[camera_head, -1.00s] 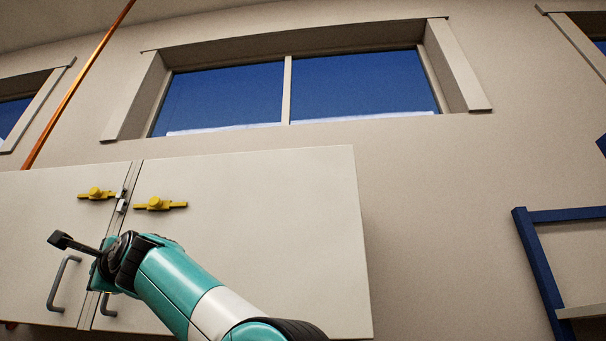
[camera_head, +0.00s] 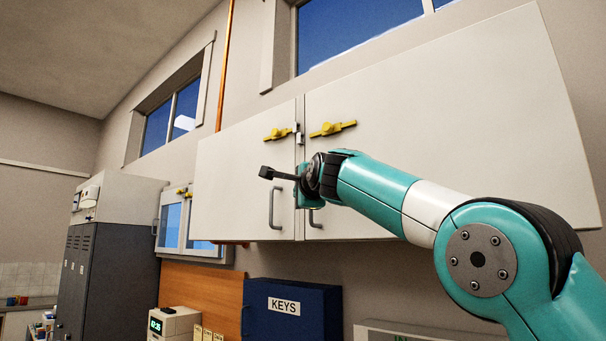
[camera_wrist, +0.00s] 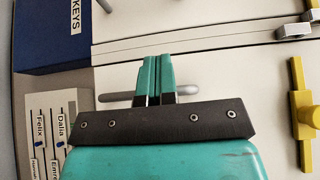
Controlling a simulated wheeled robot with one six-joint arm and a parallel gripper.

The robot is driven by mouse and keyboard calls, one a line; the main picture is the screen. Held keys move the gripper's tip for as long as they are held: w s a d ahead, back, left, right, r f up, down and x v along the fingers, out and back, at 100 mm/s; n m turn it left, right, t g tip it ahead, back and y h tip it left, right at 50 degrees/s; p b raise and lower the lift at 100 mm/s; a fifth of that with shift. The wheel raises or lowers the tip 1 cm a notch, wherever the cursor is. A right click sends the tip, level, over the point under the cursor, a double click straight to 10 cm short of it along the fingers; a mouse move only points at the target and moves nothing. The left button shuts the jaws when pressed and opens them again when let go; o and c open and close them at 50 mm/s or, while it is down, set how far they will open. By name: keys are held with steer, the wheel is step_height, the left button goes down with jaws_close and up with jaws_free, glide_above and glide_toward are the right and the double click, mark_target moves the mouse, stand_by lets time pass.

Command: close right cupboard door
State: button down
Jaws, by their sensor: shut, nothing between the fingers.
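The right cupboard door (camera_head: 440,110) is a large off-white panel with a yellow latch (camera_head: 333,129). It stands next to the left cupboard door (camera_head: 240,180) and looks about flush with it; I cannot tell whether a small gap is left at the seam. My gripper (camera_wrist: 157,62) is shut and empty in front of the right door near the seam. In the wrist view the right door's grey handle (camera_wrist: 115,97) passes behind the fingers; I cannot tell whether they touch the door. In the head view my wrist partly hides this handle (camera_head: 318,218) and the lower seam.
A blue KEYS box (camera_head: 290,308) hangs below the cupboard, beside an orange-brown board (camera_head: 205,290). A digital clock unit (camera_head: 174,323) is lower left. A dark locker (camera_head: 105,275) and a smaller glazed cabinet (camera_head: 182,225) stand further left.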

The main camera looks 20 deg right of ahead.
steer(key=s+a+b, duration=0.1)
steer(key=s+a, duration=0.4)
steer(key=a, duration=0.8)
steer(key=shift+s, duration=0.15)
steer(key=shift+r, duration=0.1)
steer(key=s+f+n+g+y+b, duration=0.1)
steer(key=s+f+n+g+b, duration=0.3)
steer(key=f, duration=0.6)
steer(key=s+d+f+n+g+y+b, duration=0.1)
steer(key=s+f+n+b, duration=0.1)
steer(key=f+n, duration=0.6)
steer(key=s+f+n+g+y+b, duration=0.1)
steer(key=s+f+n+g+b, duration=0.15)
steer(key=f, duration=0.95)
steer(key=s+d+f+n+g+b, duration=0.2)
steer(key=s+f+n+g, duration=0.1)
steer(key=s+f, duration=0.7)
steer(key=s+d+f+n+g+b, duration=0.2)
steer(key=s+f+n+g+b, duration=0.1)
steer(key=s+f, duration=0.6)
steer(key=s+d+f+n+g+y+b, duration=0.1)
steer(key=s+f+n+g, duration=0.3)
steer(key=s+f, duration=0.6)
steer(key=s+n+b, duration=0.1)
steer(key=s, duration=0.2)
steer(key=shift+d+f+b, duration=0.35)
steer(key=shift+d+b, duration=0.05)
